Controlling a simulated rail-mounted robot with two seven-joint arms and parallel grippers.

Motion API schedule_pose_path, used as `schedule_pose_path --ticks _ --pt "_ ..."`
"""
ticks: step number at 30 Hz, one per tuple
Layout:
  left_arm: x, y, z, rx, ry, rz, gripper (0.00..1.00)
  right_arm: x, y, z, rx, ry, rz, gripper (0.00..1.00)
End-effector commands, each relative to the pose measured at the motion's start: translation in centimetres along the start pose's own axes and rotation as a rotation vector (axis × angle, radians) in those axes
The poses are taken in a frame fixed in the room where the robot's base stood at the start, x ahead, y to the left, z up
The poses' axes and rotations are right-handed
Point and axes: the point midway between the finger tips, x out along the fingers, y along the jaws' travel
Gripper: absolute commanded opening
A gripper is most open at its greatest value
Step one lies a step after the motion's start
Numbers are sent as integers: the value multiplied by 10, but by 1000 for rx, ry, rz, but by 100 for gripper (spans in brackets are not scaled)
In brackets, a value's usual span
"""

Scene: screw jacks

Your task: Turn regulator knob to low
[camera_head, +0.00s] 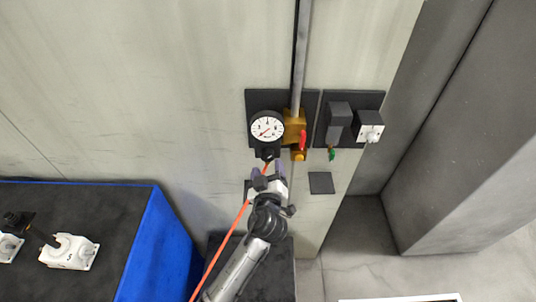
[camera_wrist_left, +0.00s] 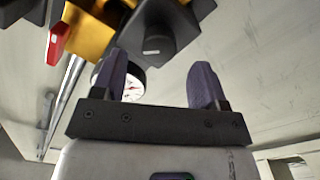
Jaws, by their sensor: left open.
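A round white-faced gauge (camera_head: 267,128) in a black housing is mounted on a dark wall panel; part of its face also shows in the left wrist view (camera_wrist_left: 134,86). A black knob-like part (camera_head: 267,153) sits just below the gauge, and a dark knob with a flat end (camera_wrist_left: 158,44) shows ahead of the fingers in the left wrist view. I cannot read a low mark or the knob's setting. My left gripper (camera_head: 267,173) is open just below the gauge; its purple-grey fingers (camera_wrist_left: 160,80) are spread and empty, apart from the knob. My right gripper is out of view.
A brass fitting with a red lever (camera_head: 303,139) and a grey pipe (camera_head: 302,50) stand right of the gauge. A second panel carries a grey block (camera_head: 339,115) and a white-faced socket (camera_head: 370,131). A blue-edged bench (camera_head: 150,240) with white parts is at lower left.

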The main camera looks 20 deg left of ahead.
Motion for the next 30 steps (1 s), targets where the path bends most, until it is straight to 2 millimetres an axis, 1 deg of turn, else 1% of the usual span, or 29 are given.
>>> schedule_pose_path --ticks 1,3,9,15,24,30 --pt "9 2 -2 4 1 1 67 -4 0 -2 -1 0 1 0" --pt "19 1 -2 4 1 1 67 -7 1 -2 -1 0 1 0" --pt "39 1 0 3 0 1 67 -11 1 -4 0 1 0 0" --pt "47 0 0 2 0 1 67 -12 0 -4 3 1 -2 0" --pt "48 0 0 1 0 1 67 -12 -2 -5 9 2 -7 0" --pt "47 0 0 1 0 1 47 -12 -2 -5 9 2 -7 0"
